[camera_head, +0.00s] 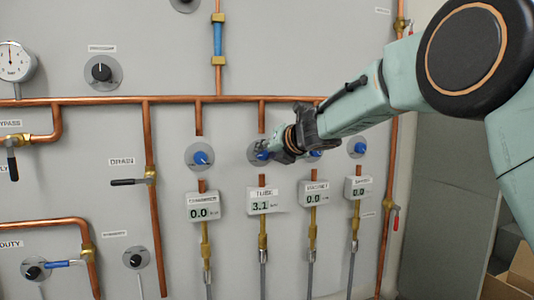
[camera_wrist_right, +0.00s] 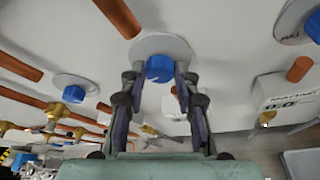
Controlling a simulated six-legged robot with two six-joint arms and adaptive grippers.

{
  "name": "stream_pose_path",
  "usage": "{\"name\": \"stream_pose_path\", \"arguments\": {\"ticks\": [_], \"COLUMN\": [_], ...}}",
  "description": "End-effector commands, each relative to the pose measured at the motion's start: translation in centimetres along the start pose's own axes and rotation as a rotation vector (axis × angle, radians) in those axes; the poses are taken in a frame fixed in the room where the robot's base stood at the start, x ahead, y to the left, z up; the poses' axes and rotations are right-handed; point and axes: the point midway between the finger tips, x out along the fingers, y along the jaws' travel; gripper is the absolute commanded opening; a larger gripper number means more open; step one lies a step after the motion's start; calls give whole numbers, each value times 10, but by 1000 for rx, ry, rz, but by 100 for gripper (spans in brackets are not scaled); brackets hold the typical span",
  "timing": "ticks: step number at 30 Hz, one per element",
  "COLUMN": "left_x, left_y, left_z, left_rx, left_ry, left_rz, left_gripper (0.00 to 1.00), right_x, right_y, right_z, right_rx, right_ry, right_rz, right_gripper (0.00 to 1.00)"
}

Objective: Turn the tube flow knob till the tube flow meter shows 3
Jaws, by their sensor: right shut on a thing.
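The tube flow meter (camera_head: 264,202) is a white box on the grey wall, labelled TUBE, and its display reads 3.1. Above it is the blue tube flow knob (camera_head: 261,155) on a round grey plate, partly hidden by my right gripper (camera_head: 275,151). In the right wrist view the blue knob (camera_wrist_right: 160,68) sits between the two fingers of the right gripper (camera_wrist_right: 160,85), which is shut on it. The right arm comes in from the upper right. My left gripper is not in view.
Similar blue knobs (camera_head: 201,157) (camera_head: 359,148) sit on either side, above meters reading 0.0, such as the left one (camera_head: 202,206). Copper pipes (camera_head: 180,101) run across the wall. A black-handled drain valve (camera_head: 128,182) is further left. Cardboard boxes (camera_head: 510,275) stand at the lower right.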

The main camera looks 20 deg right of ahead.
Motion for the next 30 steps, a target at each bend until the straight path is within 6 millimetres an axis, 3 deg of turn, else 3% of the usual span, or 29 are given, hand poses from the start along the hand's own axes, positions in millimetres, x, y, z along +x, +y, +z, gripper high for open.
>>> {"name": "stream_pose_path", "arguments": {"ticks": [1,2,10,21,30], "left_x": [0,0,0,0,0], "left_y": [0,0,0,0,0], "left_z": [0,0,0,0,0], "left_rx": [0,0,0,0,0], "left_ry": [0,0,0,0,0], "left_rz": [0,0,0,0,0], "left_gripper": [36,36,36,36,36], "right_x": [0,0,0,-4,-49], "right_y": [0,0,0,0,0], "right_z": [-1,-1,0,1,2], "right_rx": [0,0,1,2,5], "right_ry": [1,1,1,-1,-2], "right_rz": [0,0,0,1,1], "right_gripper": [0,32,54,54,54]}}
